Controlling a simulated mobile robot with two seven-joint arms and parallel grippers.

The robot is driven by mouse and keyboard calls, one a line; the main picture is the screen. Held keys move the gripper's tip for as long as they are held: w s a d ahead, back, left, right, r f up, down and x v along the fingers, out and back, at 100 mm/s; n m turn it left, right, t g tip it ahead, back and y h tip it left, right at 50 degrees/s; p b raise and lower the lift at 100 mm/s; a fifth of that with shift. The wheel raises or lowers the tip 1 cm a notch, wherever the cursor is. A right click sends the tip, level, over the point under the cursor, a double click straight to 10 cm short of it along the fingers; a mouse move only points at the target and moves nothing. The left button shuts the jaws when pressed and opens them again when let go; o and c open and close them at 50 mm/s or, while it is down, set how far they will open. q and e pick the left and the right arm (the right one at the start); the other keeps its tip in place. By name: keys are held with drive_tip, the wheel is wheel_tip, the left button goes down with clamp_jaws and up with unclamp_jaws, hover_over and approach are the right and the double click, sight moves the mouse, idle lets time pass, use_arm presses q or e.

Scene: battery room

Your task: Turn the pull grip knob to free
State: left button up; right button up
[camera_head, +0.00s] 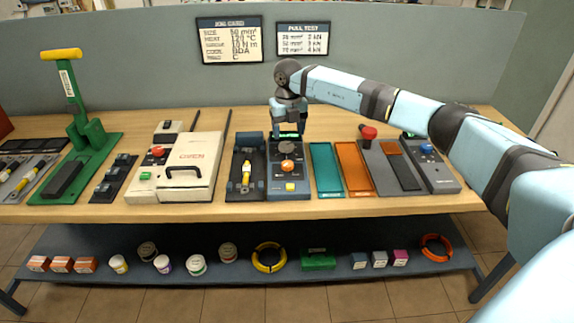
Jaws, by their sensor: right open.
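An orange round knob (287,165) sits on the top of a blue-grey control box (288,180) in the middle of the bench; it looks like the pull grip knob. Its setting is too small to read. The box has a green display at its far end and a yellow button (290,187) at its near end. My right gripper (288,132) reaches in from the right and hangs fingers down over the far end of the box, beyond the knob. It is open and apart from the knob. My left gripper is out of view.
A dark pull fixture (245,187) holding a yellow-sleeved piece stands left of the box. A cream oven (190,178) is further left. Teal (326,168) and orange (353,168) trays lie right. A red button (368,133) rises behind. The shelf below holds tapes and tubs.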

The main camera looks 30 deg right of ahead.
sight(288, 164)
wheel_tip(288, 164, down, 12)
drive_tip(key=shift+a+f, duration=0.1)
drive_tip(key=shift+f, duration=0.05)
idle(0.3)
drive_tip(key=c, duration=0.9)
